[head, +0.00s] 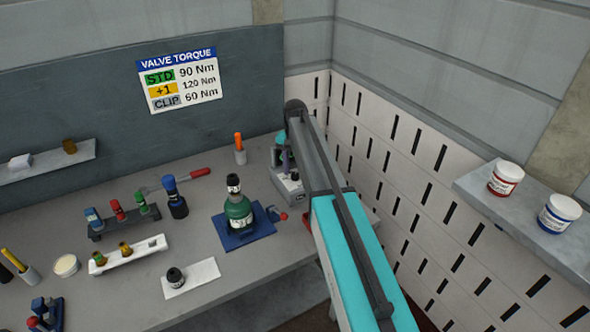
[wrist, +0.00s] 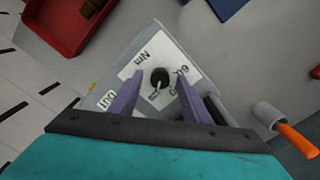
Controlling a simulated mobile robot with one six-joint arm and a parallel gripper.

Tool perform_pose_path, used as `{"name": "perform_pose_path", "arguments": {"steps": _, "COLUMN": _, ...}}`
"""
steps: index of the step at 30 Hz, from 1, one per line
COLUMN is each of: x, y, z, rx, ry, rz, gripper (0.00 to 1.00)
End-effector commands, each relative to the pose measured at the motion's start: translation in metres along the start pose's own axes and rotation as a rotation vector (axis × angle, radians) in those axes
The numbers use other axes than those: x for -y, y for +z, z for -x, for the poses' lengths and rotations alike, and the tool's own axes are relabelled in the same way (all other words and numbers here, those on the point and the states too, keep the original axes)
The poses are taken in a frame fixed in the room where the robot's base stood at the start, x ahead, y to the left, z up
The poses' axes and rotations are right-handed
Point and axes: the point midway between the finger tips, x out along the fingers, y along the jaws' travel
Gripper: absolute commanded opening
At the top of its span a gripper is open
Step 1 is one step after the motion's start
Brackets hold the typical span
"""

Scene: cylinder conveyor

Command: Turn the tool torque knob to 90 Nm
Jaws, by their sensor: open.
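The torque knob (wrist: 159,78) is a small black round knob with a pale pointer line, on a grey box with a white dial plate (wrist: 140,68). In the wrist view the pointer slants down and slightly left in the picture. "Nm" and "120" can be read on the plate, and partly covered digits lie right of the knob. My gripper (wrist: 158,82) is open, its two purple fingers either side of the knob in the picture. Contact cannot be told. In the head view the grey box (head: 287,187) stands at the back right of the bench, partly hidden by my arm.
A wall sign (head: 179,73) reads STD 90 Nm, +1 120 Nm, CLIP 60 Nm. A green bottle (head: 238,212) stands on a blue mat left of the box. An orange-handled tool (wrist: 290,135) and red tray (wrist: 70,25) lie near the box. A slotted wall (head: 400,170) is close right.

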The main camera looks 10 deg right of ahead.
Motion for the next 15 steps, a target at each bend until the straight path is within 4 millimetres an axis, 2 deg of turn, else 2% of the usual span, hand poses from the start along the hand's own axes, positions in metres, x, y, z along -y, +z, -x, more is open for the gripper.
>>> {"name": "perform_pose_path", "arguments": {"steps": 11, "x": 0.0002, "y": 0.0001, "z": -0.003, "rx": 0.0, "ry": 0.0, "rz": 0.0, "gripper": 0.43}}
{"name": "perform_pose_path", "arguments": {"steps": 15, "x": 0.0002, "y": 0.0002, "z": -0.0029, "rx": 0.0, "ry": 0.0, "rz": 0.0, "gripper": 0.2}}
